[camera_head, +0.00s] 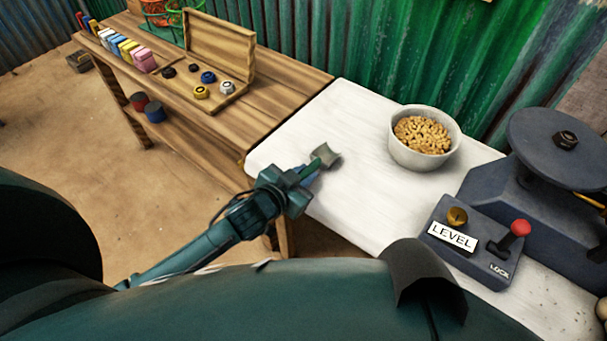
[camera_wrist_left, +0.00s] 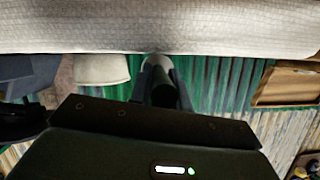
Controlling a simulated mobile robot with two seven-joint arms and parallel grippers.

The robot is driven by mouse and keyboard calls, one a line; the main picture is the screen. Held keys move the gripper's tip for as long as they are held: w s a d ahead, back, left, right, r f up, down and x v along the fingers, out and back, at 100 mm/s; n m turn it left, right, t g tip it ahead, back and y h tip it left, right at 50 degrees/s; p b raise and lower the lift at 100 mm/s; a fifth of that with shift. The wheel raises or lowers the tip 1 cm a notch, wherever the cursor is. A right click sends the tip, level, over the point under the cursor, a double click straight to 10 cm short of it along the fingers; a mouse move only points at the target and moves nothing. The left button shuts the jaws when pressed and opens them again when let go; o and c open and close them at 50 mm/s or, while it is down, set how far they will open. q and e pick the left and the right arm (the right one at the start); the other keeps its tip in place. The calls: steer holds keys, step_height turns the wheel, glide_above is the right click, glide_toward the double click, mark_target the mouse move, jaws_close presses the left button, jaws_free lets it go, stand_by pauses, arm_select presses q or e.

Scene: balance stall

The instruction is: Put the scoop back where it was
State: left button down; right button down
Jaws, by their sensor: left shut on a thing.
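The scoop (camera_head: 327,154) has a small grey metal head and a green part by the gripper. My left gripper (camera_head: 306,172) is shut on its handle, over the left part of the white tabletop. In the left wrist view the scoop (camera_wrist_left: 159,78) sits between the two dark fingers, its pale end pointing away. I cannot tell whether its head touches the tabletop. A pale bowl of nuts (camera_head: 398,153) stands on the tabletop to the right of the scoop; it also shows in the left wrist view (camera_wrist_left: 101,69). My right gripper is not in view.
The white tabletop (camera_head: 352,117) is clear between scoop and bowl. A dark scale (camera_head: 520,190) with a round plate and red-knobbed lever stands at the right. A wooden bench (camera_head: 290,79) at the left bears an open wooden weight box (camera_head: 221,43) and colored blocks. A corrugated wall stands behind.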

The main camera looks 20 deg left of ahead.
arm_select(q)
steer(key=shift+f, duration=0.1)
steer(key=c, duration=1.3)
jaws_free()
steer(key=shift+s+r, duration=0.2)
steer(key=shift+s, duration=0.05)
steer(key=p+v, duration=0.1)
steer(key=v, duration=1)
steer(key=s+d+f+n, duration=0.1)
steer(key=s, duration=0.1)
steer(key=s+d+f+n+g, duration=0.1)
steer(key=s+d, duration=0.1)
steer(key=s+d+f+n, duration=0.1)
steer(key=s+f, duration=0.1)
steer(key=shift+s+d+h, duration=0.1)
steer(key=shift+d+h, duration=0.2)
steer(key=shift+d, duration=0.1)
